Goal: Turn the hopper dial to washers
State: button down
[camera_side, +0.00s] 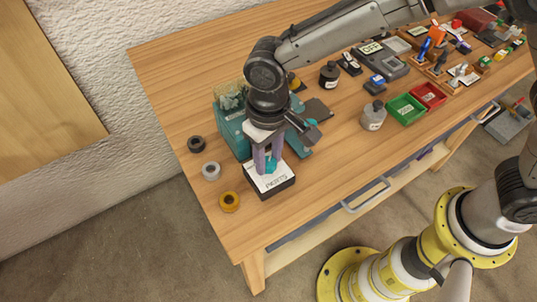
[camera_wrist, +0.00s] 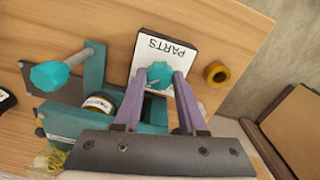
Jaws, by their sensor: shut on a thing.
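The box marked PARTS (camera_side: 268,182) has a white top and dark sides and stands near the left end of the bench; its top also shows in the wrist view (camera_wrist: 147,48). A teal faceted knob (camera_wrist: 158,74), apparently the hopper dial, is at that white top; a bit of it shows in the side view (camera_side: 271,165). My gripper (camera_side: 266,168) points down over the box. Its purple fingers are shut on the knob, one on each side, as the wrist view shows (camera_wrist: 159,80). No washers mark or dial setting is readable.
A teal machine (camera_side: 232,137) stands right behind the box; its lever with a teal ball end (camera_wrist: 53,75) rises beside my gripper. Dark (camera_side: 196,143), grey (camera_side: 211,170) and yellow (camera_side: 229,202) rings lie to the left. A grey bottle (camera_side: 373,117) and green tray (camera_side: 406,109) stand to the right.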

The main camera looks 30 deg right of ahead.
aim_at(269, 162)
jog(key=shift+c, duration=2.3)
grip_release()
jog(key=shift+r, duration=0.15)
notch_tip(269, 162, up, 14)
jog(key=shift+f, duration=0.2)
